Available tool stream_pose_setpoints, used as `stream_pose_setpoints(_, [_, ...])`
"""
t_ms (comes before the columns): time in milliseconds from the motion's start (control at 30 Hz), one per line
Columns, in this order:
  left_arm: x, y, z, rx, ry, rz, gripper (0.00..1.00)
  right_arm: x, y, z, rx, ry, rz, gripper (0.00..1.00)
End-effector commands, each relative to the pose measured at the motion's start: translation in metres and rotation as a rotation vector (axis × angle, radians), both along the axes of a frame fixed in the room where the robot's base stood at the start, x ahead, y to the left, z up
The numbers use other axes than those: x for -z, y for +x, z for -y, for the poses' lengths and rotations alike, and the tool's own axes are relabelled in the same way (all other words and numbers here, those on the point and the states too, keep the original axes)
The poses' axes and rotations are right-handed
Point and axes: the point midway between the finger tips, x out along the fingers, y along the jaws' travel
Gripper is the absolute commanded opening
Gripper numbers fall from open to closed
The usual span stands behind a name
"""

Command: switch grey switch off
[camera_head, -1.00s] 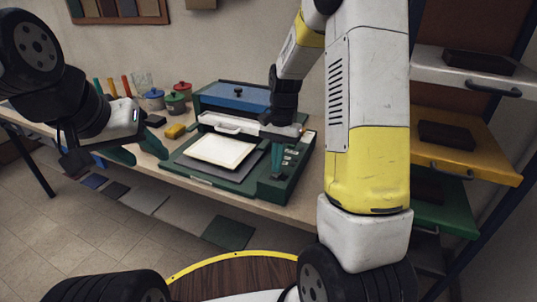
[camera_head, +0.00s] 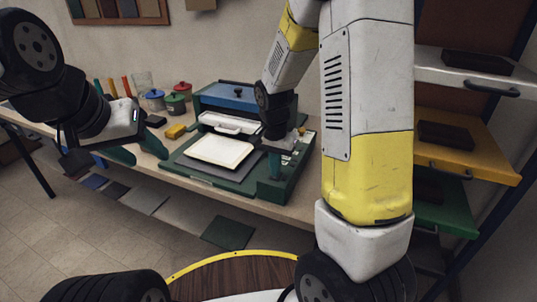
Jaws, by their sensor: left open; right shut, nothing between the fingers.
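A press-like machine with a green base (camera_head: 218,178) and a blue upper part (camera_head: 238,96) stands on the bench. Its control strip (camera_head: 293,158) with small pale labels runs along the right side. I cannot make out the grey switch; it is too small or hidden behind my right gripper.
A pale framed sheet (camera_head: 219,151) lies on the machine. A yellow block (camera_head: 174,131), a dark block (camera_head: 155,121) and lidded jars (camera_head: 175,103) stand to its left. Drawers, including a yellow one (camera_head: 465,160), stand to the right. Floor in front shows several flat squares.

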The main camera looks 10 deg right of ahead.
Motion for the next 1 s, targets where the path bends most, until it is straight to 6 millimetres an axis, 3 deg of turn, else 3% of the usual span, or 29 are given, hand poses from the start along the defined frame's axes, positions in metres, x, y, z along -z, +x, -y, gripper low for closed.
stream_pose_setpoints(33, [0.0,0.0,0.0,0.0,0.0,0.0,0.49,0.01,-0.008,-0.001,0.0,-0.002,-0.021,0.0])
stream_pose_setpoints(267, [0.0,0.0,0.0,0.0,0.0,0.0,0.49,0.01,-0.007,-0.001,0.003,0.0,-0.022,0.0])
stream_pose_setpoints(1000, [0.0,0.0,0.0,0.0,0.0,0.0,0.49,0.009,0.008,0.013,0.002,-0.006,-0.017,0.0])
